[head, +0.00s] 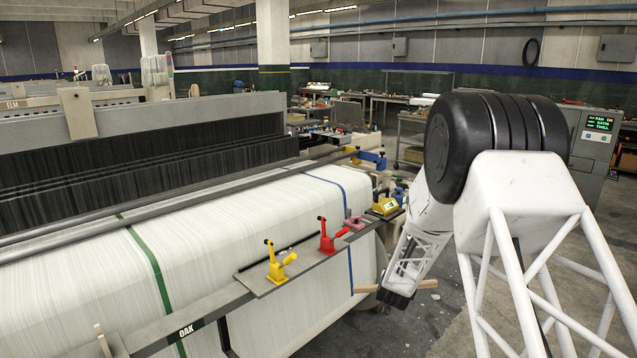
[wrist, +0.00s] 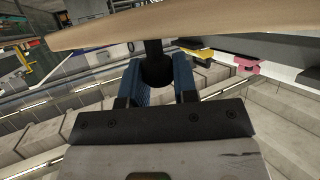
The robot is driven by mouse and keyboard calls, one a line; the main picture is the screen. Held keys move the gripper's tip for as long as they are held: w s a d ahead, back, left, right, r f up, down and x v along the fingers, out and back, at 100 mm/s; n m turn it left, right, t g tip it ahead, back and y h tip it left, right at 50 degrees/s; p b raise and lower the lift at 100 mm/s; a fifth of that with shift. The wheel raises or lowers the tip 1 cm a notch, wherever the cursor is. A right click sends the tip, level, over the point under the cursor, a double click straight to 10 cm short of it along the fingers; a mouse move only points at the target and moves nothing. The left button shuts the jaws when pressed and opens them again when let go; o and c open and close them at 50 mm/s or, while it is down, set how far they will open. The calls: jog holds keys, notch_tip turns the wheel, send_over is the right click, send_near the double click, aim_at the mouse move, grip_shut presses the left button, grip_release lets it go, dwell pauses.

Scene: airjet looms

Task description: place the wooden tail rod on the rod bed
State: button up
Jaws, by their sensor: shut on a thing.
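The wooden tail rod (head: 428,284) is pale and lies roughly level across my gripper (head: 396,293), its ends showing on both sides. My gripper is shut on it, low beside the right end of the loom. In the wrist view the rod (wrist: 190,22) spans the top, beyond the blue fingers (wrist: 160,70); the exact contact is hard to see. A narrow grey plate (head: 312,259) along the loom's front edge appears to be the rod bed. It carries a yellow clamp (head: 279,262), a red clamp (head: 330,237) and a thin dark rod (head: 280,250). The held rod is apart from it, to the right and lower.
White warp sheet (head: 230,232) with green and blue bands covers the loom. A yellow block (head: 385,206) and pink piece (head: 354,223) sit near its right end. A wooden peg (head: 102,340) stands at lower left. A control cabinet (head: 592,150) stands behind my arm. Floor (head: 430,325) around the gripper looks clear.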

jog(key=s+a+f+n+y, duration=0.1)
jog(key=s+a+f, duration=0.2)
jog(key=f, duration=0.6)
jog(key=s+a+f+n+y, duration=0.1)
jog(key=s+f, duration=0.3)
jog(key=f, duration=0.6)
jog(key=s+a+f+n+y, duration=0.1)
jog(key=s+a+f, duration=0.3)
jog(key=f, duration=0.5)
jog(key=shift+a+f+n+t+y, duration=0.3)
jog(key=shift+f+t+y, duration=0.1)
jog(key=shift+y, duration=0.2)
jog(key=shift+r, duration=0.1)
dwell(0.3)
